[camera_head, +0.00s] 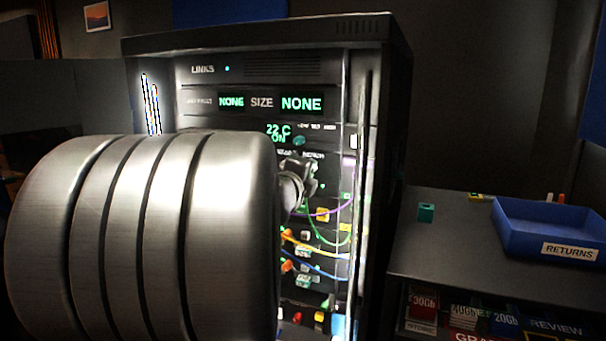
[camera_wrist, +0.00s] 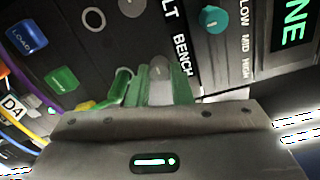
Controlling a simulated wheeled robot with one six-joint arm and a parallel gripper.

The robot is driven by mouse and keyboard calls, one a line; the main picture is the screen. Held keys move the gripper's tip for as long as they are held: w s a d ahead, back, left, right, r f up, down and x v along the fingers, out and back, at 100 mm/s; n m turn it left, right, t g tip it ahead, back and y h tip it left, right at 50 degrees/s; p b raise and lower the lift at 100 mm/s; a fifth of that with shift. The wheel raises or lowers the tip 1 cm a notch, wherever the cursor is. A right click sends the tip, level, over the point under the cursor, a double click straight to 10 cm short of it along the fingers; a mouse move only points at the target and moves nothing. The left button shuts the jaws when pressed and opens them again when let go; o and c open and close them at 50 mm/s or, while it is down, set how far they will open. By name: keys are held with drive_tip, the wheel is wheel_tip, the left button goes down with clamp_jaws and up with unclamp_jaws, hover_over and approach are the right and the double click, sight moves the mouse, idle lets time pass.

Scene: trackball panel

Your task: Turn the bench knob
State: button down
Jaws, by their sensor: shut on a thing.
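The bench knob (camera_wrist: 159,67) is a small grey knob beside the printed word BENCH in the wrist view. My gripper (camera_wrist: 155,84) has green fingers on both sides of this knob and is shut on it. The fingers hide the knob's lower part. In the head view my gripper (camera_head: 296,184) is at the rack's front panel, and my large grey arm hides much of the panel to its left. The knob itself cannot be made out there.
A teal knob (camera_wrist: 213,19) marked LOW, MID, HIGH sits close by. A blue LOAD button (camera_wrist: 27,36), a green button (camera_wrist: 62,79) and coloured cables are near. At right, a shelf holds a blue RETURNS tray (camera_head: 508,240) and a teal block (camera_head: 426,213).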

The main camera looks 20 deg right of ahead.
idle(0.3)
drive_tip(key=shift+f, duration=0.1)
drive_tip(key=c, duration=1.3)
unclamp_jaws()
drive_tip(key=shift+s, duration=0.1)
drive_tip(key=v, duration=1.3)
drive_tip(key=shift+s+a+p, duration=0.25)
drive_tip(key=shift+a+p, duration=0.05)
drive_tip(key=shift+p, duration=0.1)
drive_tip(key=x, duration=1.4)
drive_tip(key=shift+b, duration=0.4)
drive_tip(key=shift+s, duration=0.1)
